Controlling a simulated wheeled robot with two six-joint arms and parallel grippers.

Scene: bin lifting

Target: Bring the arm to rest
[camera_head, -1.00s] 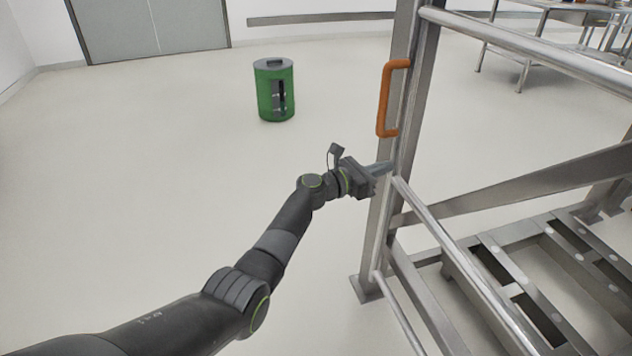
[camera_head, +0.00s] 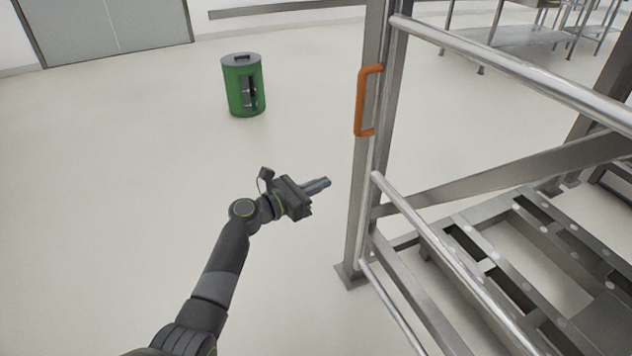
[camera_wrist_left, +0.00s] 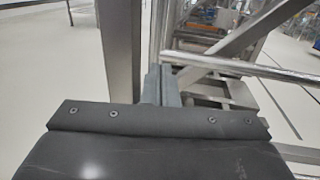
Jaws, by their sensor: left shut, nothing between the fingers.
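My left gripper (camera_head: 318,185) is shut and empty, held over the open floor in the middle of the head view. Its fingertips point right, toward a steel post (camera_head: 352,225), with a gap between them and the post. In the left wrist view the shut fingers (camera_wrist_left: 161,84) show side by side, with the steel frame beyond them. My left arm (camera_head: 222,265) comes up from the bottom of the head view, bent at the wrist. My right gripper is not in view.
The steel frame with rails (camera_head: 440,240) fills the right side. An orange handle (camera_head: 361,100) is fixed on its post. A green bin (camera_head: 243,88) stands on the floor at the back. Grey doors (camera_head: 105,25) are behind it. The floor left of my arm is clear.

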